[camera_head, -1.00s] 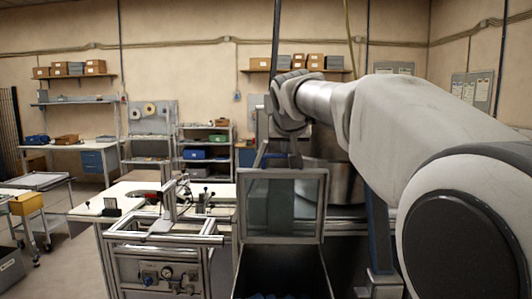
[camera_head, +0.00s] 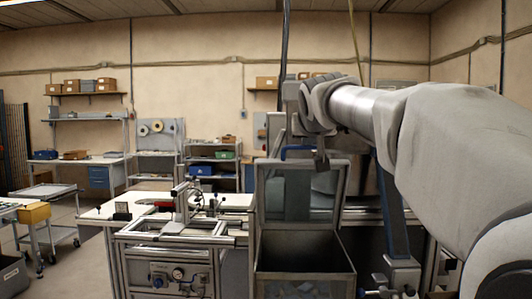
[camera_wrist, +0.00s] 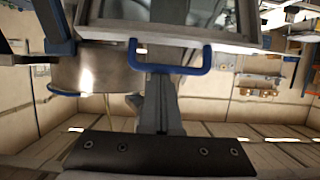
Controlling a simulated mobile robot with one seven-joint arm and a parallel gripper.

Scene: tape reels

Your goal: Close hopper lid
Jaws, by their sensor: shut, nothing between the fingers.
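The hopper lid (camera_head: 263,195) is a grey frame with a see-through pane, standing open and roughly upright at the back of the hopper (camera_head: 304,250). Its blue handle (camera_head: 297,151) shows at the top edge. My gripper (camera_head: 321,164) is at the lid's top edge, just right of the handle's middle. In the wrist view the closed fingers (camera_wrist: 163,78) point at the blue handle (camera_wrist: 170,70) and overlap its bar; whether they touch it I cannot tell. The lid edge (camera_wrist: 180,34) lies beyond. The fingers are shut with nothing in them.
A white-topped bench (camera_head: 105,212) with a clamp fixture stands left of the hopper. A blue-grey post (camera_head: 391,215) stands close on the right. A large metal drum (camera_wrist: 95,68) shows beside the handle in the wrist view. The hopper mouth is open, with grey pieces low inside.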

